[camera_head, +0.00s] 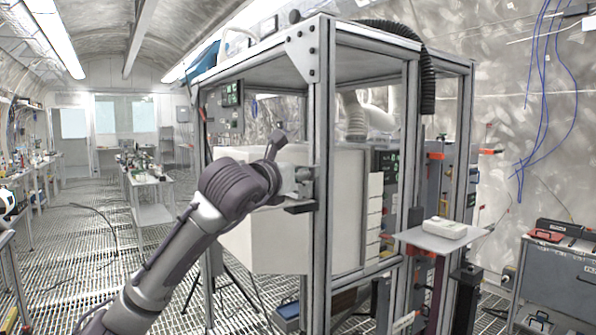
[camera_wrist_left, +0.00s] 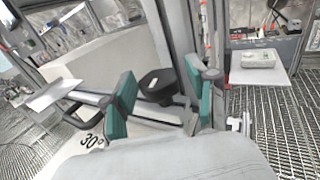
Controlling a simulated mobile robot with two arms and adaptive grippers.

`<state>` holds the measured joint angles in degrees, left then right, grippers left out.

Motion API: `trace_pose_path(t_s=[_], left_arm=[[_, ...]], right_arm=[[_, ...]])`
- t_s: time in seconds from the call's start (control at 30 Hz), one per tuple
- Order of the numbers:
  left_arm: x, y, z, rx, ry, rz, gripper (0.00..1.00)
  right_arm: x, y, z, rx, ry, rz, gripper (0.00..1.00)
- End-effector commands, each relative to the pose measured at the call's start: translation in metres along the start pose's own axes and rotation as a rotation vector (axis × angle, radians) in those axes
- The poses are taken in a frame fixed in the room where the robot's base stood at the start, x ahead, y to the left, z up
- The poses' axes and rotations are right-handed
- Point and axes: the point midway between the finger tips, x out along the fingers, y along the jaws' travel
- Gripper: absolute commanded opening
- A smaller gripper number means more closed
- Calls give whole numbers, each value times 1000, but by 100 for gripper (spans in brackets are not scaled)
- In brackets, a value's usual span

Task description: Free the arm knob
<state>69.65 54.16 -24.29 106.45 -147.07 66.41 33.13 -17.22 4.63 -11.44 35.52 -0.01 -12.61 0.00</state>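A black knob (camera_wrist_left: 158,84) with a light patch on its face sits between the two teal-padded fingers of my left gripper (camera_wrist_left: 160,98) in the left wrist view. The fingers are spread, with a gap showing on either side of the knob; I cannot tell whether the tips reach past it. A metal bar (camera_wrist_left: 88,96) runs to the left, near a "30°" mark. In the head view my left gripper (camera_head: 304,184) is at the front post of the framed machine, and the knob cannot be made out there. My right gripper is not in view.
The metal frame post (camera_head: 321,130) stands close to my left gripper. A large white housing (camera_head: 262,238) fills the frame behind it. A small shelf (camera_head: 425,240) with a white box (camera_head: 445,228) juts out at the right. A grey cabinet (camera_head: 556,285) stands far right. The grated floor is open at left.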

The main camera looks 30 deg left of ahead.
Motion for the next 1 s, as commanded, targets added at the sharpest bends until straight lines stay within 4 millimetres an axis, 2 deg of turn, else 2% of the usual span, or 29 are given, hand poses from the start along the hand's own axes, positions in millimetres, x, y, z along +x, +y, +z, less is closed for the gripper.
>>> trace_pose_path(t_s=[0.37,0.47,0.8,1.0], left_arm=[[-5,1,1,0,-3,0,65],[-17,1,1,1,-4,0,65],[-87,0,0,3,-2,1,65],[-113,1,0,1,-1,1,65]], right_arm=[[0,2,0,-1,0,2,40],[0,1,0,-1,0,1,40],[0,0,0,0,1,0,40],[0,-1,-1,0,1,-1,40]])
